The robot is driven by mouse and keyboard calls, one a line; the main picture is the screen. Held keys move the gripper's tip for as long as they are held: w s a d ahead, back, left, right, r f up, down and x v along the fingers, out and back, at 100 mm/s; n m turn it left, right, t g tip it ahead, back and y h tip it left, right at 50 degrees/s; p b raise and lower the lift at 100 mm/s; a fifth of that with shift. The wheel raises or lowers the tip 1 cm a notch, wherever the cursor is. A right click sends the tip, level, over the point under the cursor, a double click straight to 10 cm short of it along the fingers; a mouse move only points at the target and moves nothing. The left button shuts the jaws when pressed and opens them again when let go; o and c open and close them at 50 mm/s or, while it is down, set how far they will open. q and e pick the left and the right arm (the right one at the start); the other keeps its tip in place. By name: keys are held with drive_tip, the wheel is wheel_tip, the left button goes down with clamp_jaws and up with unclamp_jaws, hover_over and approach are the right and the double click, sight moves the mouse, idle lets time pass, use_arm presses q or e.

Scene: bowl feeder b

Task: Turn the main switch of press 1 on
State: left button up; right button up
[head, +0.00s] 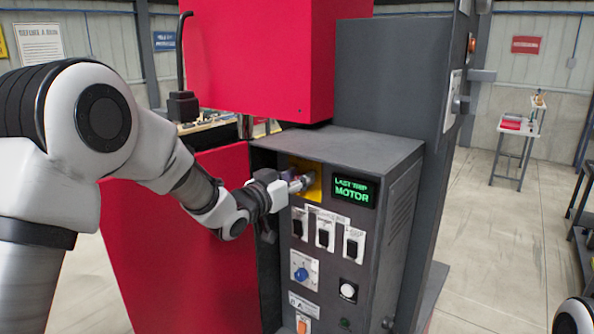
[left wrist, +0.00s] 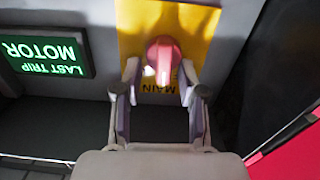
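The main switch is a red rotary knob (left wrist: 163,58) on a yellow plate (left wrist: 195,20) with the word MAIN, upside down in the left wrist view. In the head view the yellow plate (head: 315,192) is at the upper left of the grey control panel, and my gripper mostly hides the knob. My left gripper (head: 299,183) points at the plate. Its two fingers stand open on either side of the knob in the left wrist view (left wrist: 160,82); a gap shows between them, and I cannot tell whether either touches it. My right gripper is not in view.
Beside the plate is a green-lettered display (head: 354,191) reading LAST TRIP MOTOR. Below are several black switches (head: 325,233), a blue knob (head: 301,272) and a white button (head: 348,290). The red press body (head: 170,240) stands left. Open floor (head: 490,250) lies right.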

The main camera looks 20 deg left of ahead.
use_arm(q)
drive_tip(key=shift+s+a, duration=0.15)
drive_tip(key=shift+a, duration=0.2)
drive_tip(key=c, duration=0.5)
clamp_jaws()
drive_tip(key=shift+f+b, duration=0.1)
drive_tip(key=shift+b, duration=0.25)
